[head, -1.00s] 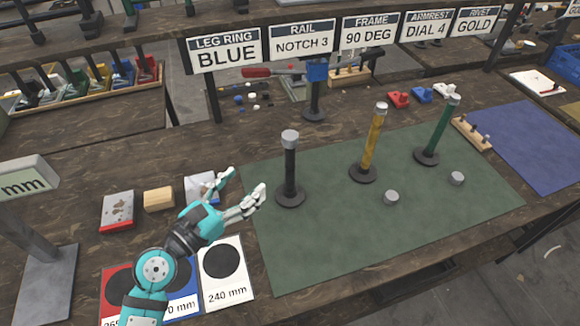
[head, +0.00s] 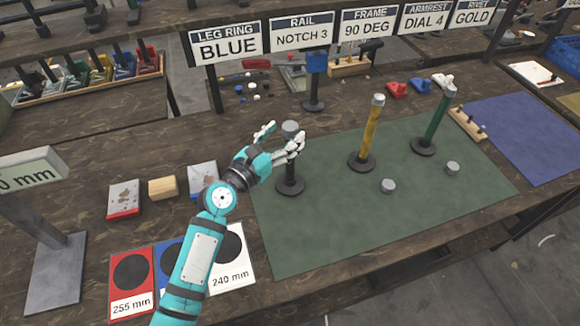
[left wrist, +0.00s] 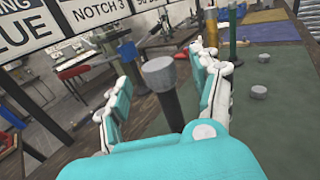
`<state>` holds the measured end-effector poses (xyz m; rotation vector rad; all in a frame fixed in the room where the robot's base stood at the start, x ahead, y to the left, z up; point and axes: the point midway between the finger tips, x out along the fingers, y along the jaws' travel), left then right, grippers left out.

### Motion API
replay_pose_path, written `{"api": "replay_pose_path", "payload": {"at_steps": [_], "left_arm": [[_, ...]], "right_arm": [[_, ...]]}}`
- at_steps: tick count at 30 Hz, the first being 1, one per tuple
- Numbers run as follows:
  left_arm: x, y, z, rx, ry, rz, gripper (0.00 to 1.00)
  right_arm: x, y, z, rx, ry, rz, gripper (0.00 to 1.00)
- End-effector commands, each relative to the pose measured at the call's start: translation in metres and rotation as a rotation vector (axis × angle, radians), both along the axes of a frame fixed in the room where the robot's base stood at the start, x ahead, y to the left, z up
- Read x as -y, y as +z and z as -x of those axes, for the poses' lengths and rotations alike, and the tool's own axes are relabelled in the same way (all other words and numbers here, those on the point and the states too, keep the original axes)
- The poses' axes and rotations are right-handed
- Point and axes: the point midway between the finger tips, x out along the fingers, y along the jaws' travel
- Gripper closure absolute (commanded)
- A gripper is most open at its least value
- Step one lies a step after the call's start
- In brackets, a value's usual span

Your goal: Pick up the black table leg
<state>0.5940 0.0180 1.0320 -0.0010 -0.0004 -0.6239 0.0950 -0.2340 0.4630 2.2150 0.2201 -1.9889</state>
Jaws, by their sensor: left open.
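The black table leg (head: 289,181) stands upright on its round base on the green mat (head: 330,240), with a grey cap on top. My left gripper (head: 280,141) is open, with its fingers on either side of the leg's upper part, just below the cap. In the left wrist view the leg (left wrist: 171,108) stands between the two open fingers (left wrist: 165,95), with a gap visible on the left side. Part of the leg is hidden behind the fingers in the head view. My right gripper is not in view.
A yellow leg (head: 370,135) and a green leg (head: 437,120) stand to the right on the mat. Two loose grey caps (head: 388,186) lie near them. A blue-topped post (head: 314,82) stands behind. Length cards (head: 229,258) lie at the front left.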

Motion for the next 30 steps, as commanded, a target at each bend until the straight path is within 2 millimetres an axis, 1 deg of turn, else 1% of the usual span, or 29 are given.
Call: {"api": "replay_pose_path", "payload": {"at_steps": [1, 3, 6, 14, 17, 27, 29, 30], "left_arm": [[0.004, 0.001, -0.008, 0.001, -0.001, -0.002, 0.35], [0.01, 0.001, -0.016, 0.002, -0.001, -0.001, 0.35], [0.016, 0.0, -0.024, 0.001, 0.0, -0.001, 0.35], [0.017, -0.001, -0.026, 0.001, 0.0, -0.001, 0.35], [0.017, -0.001, -0.026, 0.001, 0.0, -0.001, 0.47], [0.017, -0.001, -0.026, 0.001, 0.0, -0.001, 0.92], [0.017, -0.001, -0.026, 0.0, 0.0, -0.001, 0.99], [0.017, -0.001, -0.026, 0.0, 0.0, -0.001, 1.0]], "right_arm": [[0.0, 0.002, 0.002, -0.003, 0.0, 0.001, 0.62], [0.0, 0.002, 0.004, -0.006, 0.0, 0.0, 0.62], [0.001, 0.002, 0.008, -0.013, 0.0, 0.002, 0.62], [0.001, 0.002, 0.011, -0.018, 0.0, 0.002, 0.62], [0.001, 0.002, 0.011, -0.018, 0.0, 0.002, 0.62], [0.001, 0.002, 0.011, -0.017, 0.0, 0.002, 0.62], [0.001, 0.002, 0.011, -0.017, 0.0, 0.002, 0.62], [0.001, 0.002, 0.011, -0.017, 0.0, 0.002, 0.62]]}}
